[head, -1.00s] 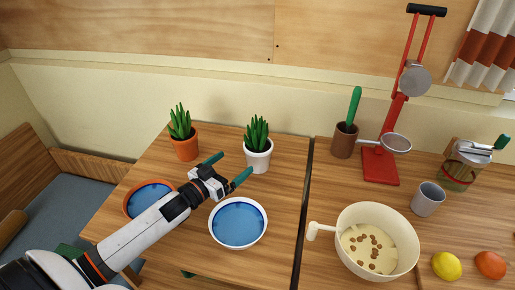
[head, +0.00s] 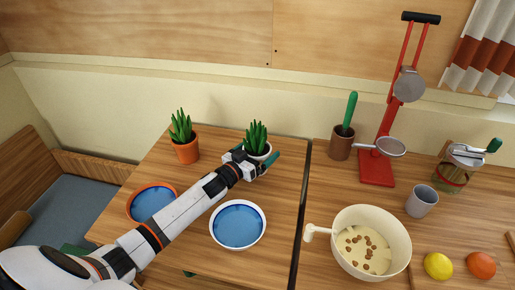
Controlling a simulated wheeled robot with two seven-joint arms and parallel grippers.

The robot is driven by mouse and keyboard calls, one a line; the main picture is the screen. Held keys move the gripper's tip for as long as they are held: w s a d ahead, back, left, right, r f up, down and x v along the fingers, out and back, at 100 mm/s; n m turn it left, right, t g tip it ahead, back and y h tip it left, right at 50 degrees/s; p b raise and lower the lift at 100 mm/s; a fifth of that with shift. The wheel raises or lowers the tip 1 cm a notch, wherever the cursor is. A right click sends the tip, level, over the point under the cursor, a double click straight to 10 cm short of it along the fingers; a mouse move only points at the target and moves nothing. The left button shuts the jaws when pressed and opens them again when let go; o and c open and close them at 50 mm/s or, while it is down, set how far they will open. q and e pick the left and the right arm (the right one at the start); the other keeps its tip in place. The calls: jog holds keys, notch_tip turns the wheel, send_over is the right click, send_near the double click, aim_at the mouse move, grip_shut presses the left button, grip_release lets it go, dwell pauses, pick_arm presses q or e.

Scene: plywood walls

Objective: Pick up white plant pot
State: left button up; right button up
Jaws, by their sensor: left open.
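The white plant pot (head: 262,149) with a spiky green plant (head: 256,135) stands upright near the back of the left table. My left gripper (head: 258,157) is open and right at the pot, its green-tipped fingers around the pot's near side. The gripper covers much of the pot, so I cannot tell whether the fingers touch it. My right gripper is not in view.
An orange pot with a plant (head: 186,150) stands to the left. An orange-rimmed blue bowl (head: 150,203) and a white-rimmed blue bowl (head: 238,225) lie nearer. A cream pot (head: 372,243), a red press (head: 377,168) and a brown holder (head: 341,149) stand right of the table gap.

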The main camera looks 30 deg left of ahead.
pick_arm(q)
jog(key=shift+s, duration=0.1)
jog(key=shift+c, duration=1.4)
jog(key=c, duration=0.9)
jog(key=shift+r, duration=0.15)
jog(key=shift+c, duration=0.6)
